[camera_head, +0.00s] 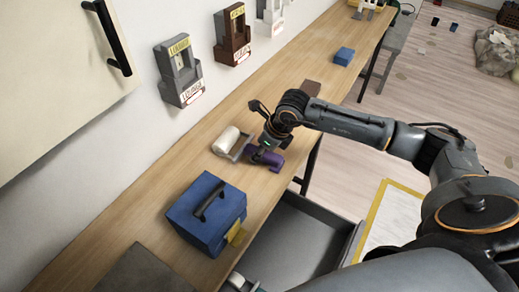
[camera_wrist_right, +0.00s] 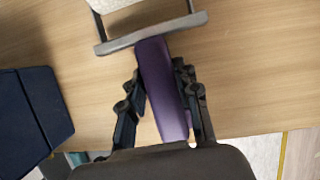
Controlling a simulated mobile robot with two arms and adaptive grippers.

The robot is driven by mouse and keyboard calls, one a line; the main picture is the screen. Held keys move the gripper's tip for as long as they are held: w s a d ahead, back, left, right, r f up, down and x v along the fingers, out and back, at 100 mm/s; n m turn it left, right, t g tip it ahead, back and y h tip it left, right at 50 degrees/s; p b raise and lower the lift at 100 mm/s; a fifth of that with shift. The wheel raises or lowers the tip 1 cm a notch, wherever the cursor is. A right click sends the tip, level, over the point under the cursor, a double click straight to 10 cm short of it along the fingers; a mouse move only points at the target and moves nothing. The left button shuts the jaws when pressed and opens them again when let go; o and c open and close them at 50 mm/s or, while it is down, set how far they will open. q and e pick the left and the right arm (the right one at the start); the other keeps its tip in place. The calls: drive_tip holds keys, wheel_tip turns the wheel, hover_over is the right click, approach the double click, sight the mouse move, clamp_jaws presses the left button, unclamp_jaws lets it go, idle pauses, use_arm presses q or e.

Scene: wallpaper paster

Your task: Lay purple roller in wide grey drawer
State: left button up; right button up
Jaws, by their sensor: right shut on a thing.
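The roller has a purple handle (camera_head: 268,159), a grey frame and a cream roll (camera_head: 227,140). It is at the bench's front part, beyond the blue toolbox. My right gripper (camera_head: 262,153) is over the handle and shut on it. In the right wrist view the purple handle (camera_wrist_right: 163,90) lies between the two fingers of the gripper (camera_wrist_right: 162,98), with the grey frame at the top. Whether the roller touches the bench is hard to tell. The wide grey drawer (camera_head: 300,238) is pulled out below the bench edge; its visible floor is bare. My left gripper is not in view.
The blue toolbox (camera_head: 206,213) stands on the wooden bench (camera_head: 140,222) near the drawer; a yellow tag hangs at its front. A brown block (camera_head: 311,87) and a small blue block (camera_head: 344,56) lie farther along. Labelled holders (camera_head: 179,70) are on the wall.

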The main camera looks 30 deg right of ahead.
drive_tip(key=shift+f+b, duration=0.45)
drive_tip(key=shift+b, duration=0.05)
drive_tip(key=o, duration=1)
drive_tip(key=shift+r, duration=0.1)
drive_tip(key=shift+r+p, duration=0.15)
drive_tip(key=shift+p, duration=0.2)
drive_tip(key=v, duration=0.4)
drive_tip(key=b+v, duration=0.1)
drive_tip(key=v, duration=0.8)
drive_tip(key=shift+s+a+r+b, duration=0.2)
drive_tip(key=shift+r+b, duration=0.15)
drive_tip(key=shift+r, duration=0.1)
